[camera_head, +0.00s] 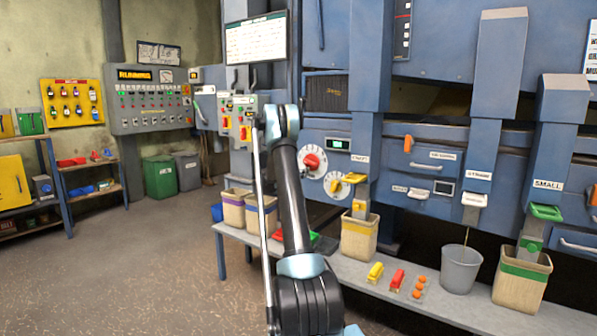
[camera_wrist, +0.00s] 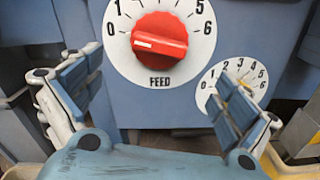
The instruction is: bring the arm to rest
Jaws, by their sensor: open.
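My arm (camera_head: 292,205) rises from the bottom middle of the head view and reaches toward the blue machine (camera_head: 435,60). My gripper (camera_wrist: 158,95) shows in the wrist view with its two fingers wide apart and nothing between them. It faces the red FEED knob (camera_wrist: 160,40) on a white dial, which lies beyond the fingertips and apart from them. In the head view the same red knob (camera_head: 312,162) sits just right of my arm. In the head view my gripper is mostly hidden behind the arm.
A second dial (camera_wrist: 235,80) with a yellow pointer is close to the right finger. The floor (camera_head: 130,275) at left is clear.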

